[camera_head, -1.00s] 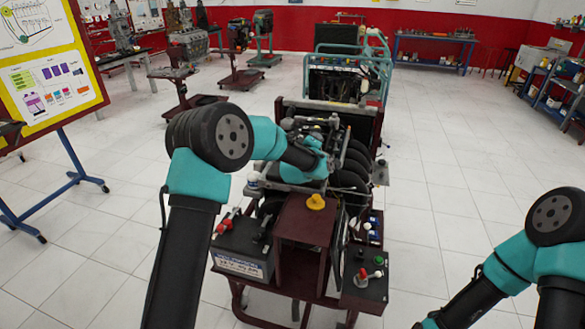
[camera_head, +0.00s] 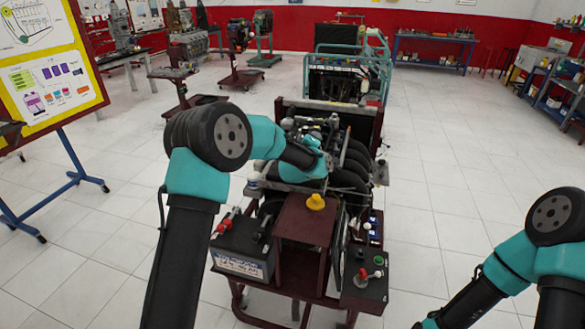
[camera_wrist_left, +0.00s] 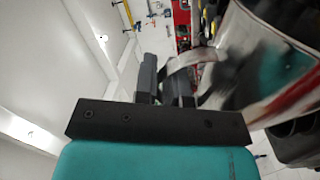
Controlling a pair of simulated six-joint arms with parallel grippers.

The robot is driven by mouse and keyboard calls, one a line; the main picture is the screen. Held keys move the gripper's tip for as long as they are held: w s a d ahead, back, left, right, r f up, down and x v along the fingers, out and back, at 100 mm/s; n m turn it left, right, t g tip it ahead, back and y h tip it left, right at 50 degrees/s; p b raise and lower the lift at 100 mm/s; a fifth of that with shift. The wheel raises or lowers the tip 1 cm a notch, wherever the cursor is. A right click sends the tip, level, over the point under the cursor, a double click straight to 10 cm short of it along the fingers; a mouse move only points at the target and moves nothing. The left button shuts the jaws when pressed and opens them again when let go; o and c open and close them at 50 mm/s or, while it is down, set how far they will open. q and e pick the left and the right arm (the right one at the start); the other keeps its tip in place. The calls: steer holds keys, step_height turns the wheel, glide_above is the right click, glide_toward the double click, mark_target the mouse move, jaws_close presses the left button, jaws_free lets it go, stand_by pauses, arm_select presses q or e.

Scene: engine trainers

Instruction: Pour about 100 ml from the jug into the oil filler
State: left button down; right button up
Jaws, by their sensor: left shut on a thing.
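In the left wrist view a shiny metal jug (camera_wrist_left: 270,50) fills the upper right, its curved surface reflecting teal. Its strap-like handle (camera_wrist_left: 185,72) runs between the dark fingers of my left gripper (camera_wrist_left: 165,85), which is shut on it. In the head view my left arm reaches over the engine trainer (camera_head: 355,165), with its wrist above the engine. The jug is not clearly made out there, and its tilt cannot be told. I cannot pick out the oil filler, nor any stream of liquid. My right gripper is out of view; only its arm shows at the lower right.
A yellow cap-like piece (camera_head: 316,202) sits on the trainer's maroon box (camera_head: 305,222). A battery (camera_head: 240,250) is at the front left and a control panel (camera_head: 365,285) at the front right. Open tiled floor (camera_head: 450,190) lies to the right.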

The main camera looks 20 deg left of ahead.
arm_select(q)
steer(key=shift+a+r, duration=0.15)
steer(key=shift+a, duration=0.05)
stand_by(0.7)
steer(key=shift+s+d+f+m, duration=0.1)
steer(key=shift+d+f+m, duration=0.8)
steer(key=shift+d+m, duration=0.15)
steer(key=shift+d+r+m, duration=0.15)
steer(key=shift+d+m, duration=0.3)
steer(key=shift+m, duration=0.3)
steer(key=shift+s+d+m+h, duration=0.1)
steer(key=shift+d+m+h, duration=0.35)
steer(key=shift+m, duration=0.65)
steer(key=shift+d, duration=0.1)
steer(key=shift+d, duration=0.1)
